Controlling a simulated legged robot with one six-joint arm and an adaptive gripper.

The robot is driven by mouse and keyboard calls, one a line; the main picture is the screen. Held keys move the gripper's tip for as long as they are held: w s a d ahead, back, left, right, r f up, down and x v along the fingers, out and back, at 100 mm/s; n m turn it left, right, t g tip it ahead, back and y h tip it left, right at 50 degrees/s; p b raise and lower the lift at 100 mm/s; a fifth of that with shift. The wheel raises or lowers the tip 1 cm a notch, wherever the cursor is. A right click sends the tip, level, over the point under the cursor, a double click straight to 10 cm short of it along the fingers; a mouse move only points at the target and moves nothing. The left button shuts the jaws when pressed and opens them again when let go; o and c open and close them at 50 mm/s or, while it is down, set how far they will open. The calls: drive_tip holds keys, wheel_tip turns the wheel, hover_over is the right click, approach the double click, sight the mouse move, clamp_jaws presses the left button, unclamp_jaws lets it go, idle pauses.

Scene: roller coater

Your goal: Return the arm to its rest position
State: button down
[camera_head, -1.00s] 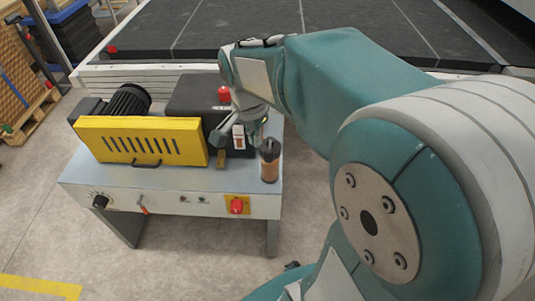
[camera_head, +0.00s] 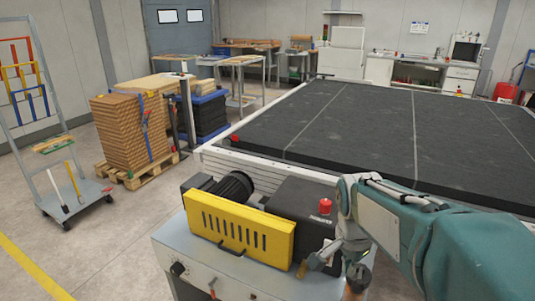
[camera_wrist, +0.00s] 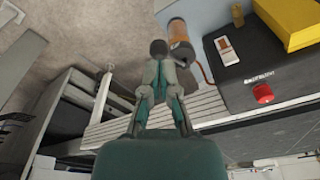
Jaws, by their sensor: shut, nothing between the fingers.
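My arm (camera_head: 460,250), teal and grey, reaches in from the lower right of the head view, bent over the right end of the roller coater machine (camera_head: 230,264). In the wrist view my gripper (camera_wrist: 159,52) is shut and holds nothing. In the head view the bottle (camera_head: 356,281) is partly hidden at the arm's wrist.
A yellow slotted guard (camera_head: 240,228) and a red emergency button (camera_head: 325,206) sit on the machine. A large black-topped conveyor table (camera_head: 380,140) lies behind it. A pallet of stacked boards (camera_head: 130,135) and a trolley (camera_head: 75,200) stand at left. Floor there is open.

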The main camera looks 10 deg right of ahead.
drive_tip(key=s+a+r+n+t, duration=0.2)
drive_tip(key=s+a+n, duration=0.1)
drive_tip(key=s+n, duration=0.2)
drive_tip(key=s+a+r+n+t+y, duration=0.1)
drive_tip(key=s+a+r+n+t, duration=0.1)
drive_tip(key=n, duration=0.5)
drive_tip(key=s+a+t, duration=0.1)
drive_tip(key=s+a, duration=0.1)
drive_tip(key=s, duration=0.1)
drive_tip(key=shift+s+n, duration=0.3)
drive_tip(key=shift+s, duration=0.1)
